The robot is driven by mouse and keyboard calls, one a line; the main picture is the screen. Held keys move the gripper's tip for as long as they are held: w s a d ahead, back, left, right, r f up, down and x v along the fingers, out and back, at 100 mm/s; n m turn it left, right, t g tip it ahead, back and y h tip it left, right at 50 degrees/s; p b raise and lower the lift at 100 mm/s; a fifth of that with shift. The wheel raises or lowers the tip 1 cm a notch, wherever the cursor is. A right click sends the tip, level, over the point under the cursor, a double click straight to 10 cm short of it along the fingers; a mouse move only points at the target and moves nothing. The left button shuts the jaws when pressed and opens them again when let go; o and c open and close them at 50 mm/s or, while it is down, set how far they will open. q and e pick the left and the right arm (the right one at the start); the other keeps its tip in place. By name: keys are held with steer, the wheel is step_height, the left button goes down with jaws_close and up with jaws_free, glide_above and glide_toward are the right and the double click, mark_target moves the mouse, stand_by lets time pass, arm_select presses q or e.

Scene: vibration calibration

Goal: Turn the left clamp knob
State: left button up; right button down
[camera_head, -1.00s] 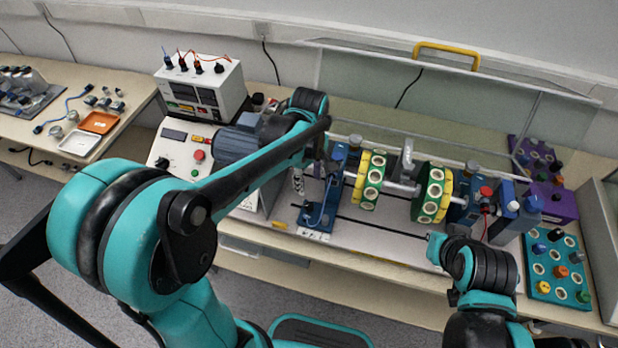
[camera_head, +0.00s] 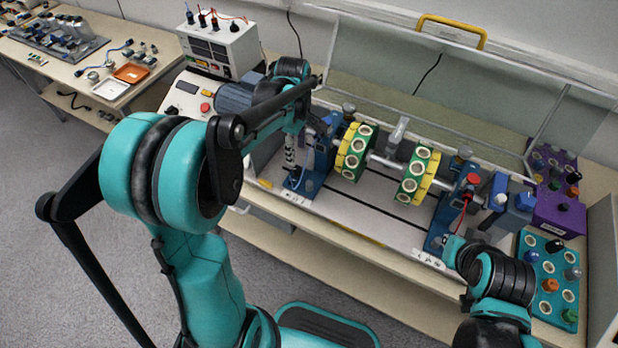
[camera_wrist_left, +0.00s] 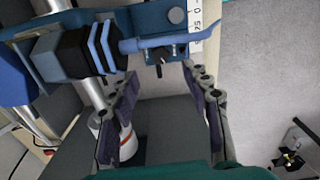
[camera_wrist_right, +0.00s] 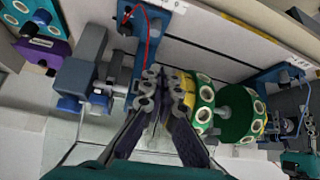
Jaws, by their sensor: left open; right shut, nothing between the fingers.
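The left blue bearing block (camera_head: 325,146) stands on the test bench, with a grey round knob (camera_head: 348,107) near its top. My left gripper (camera_head: 291,158) is at this block's left side, partly hidden by my arm. In the left wrist view my left gripper (camera_wrist_left: 163,82) is open. A small dark knob (camera_wrist_left: 160,68) on a blue part shows just beyond the gap between its fingertips, seemingly untouched. Which knob is the clamp knob I cannot tell. My right gripper (camera_head: 449,248) is shut and empty in front of the right blue block; its fingers also show in the right wrist view (camera_wrist_right: 163,78).
Green-yellow discs (camera_head: 356,152) sit on a shaft between the blocks. A blue motor (camera_head: 238,96) and white power unit (camera_head: 222,45) stand left. A raised clear cover (camera_head: 450,90) is behind. A teal socket tray (camera_head: 550,278) lies right.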

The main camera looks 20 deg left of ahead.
mark_target(296, 169)
arm_select(q)
steer(key=shift+a+f, duration=0.1)
steer(key=shift+f, duration=0.15)
step_height(296, 169, down, 8)
steer(key=b, duration=0.3)
steer(key=shift+a+r, duration=0.15)
steer(key=shift+r, duration=0.05)
jaws_close()
